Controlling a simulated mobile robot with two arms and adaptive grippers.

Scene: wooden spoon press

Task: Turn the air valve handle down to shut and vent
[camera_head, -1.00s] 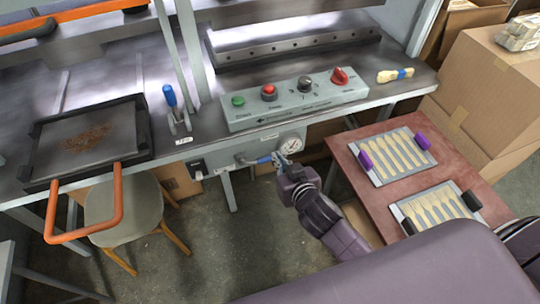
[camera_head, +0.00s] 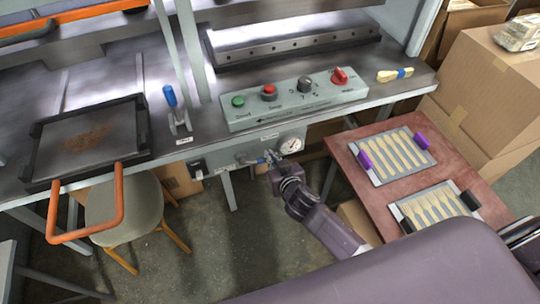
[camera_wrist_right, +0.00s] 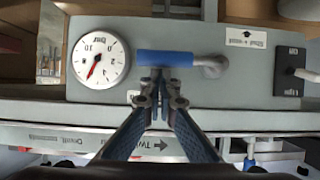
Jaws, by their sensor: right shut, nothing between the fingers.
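The air valve handle has a blue sleeve and lies level in the right wrist view (camera_wrist_right: 165,58), which is upside down. Its grey pivot (camera_wrist_right: 211,66) is at the picture's right. In the head view the blue part shows small beside the gripper. My right gripper (camera_wrist_right: 160,74) is shut and empty. Its fingertips are at the sleeve's lower picture edge, so on its upper side; I cannot tell if they touch. In the head view my right gripper (camera_head: 271,160) is in front of the panel, just below the gauge. My left gripper is not in view.
A "Shut + vent" label (camera_wrist_right: 247,38) with an arrow and a light switch (camera_wrist_right: 289,72) are on the panel. The button box (camera_head: 295,103) is above. A red side table (camera_head: 375,205) holds spoon trays.

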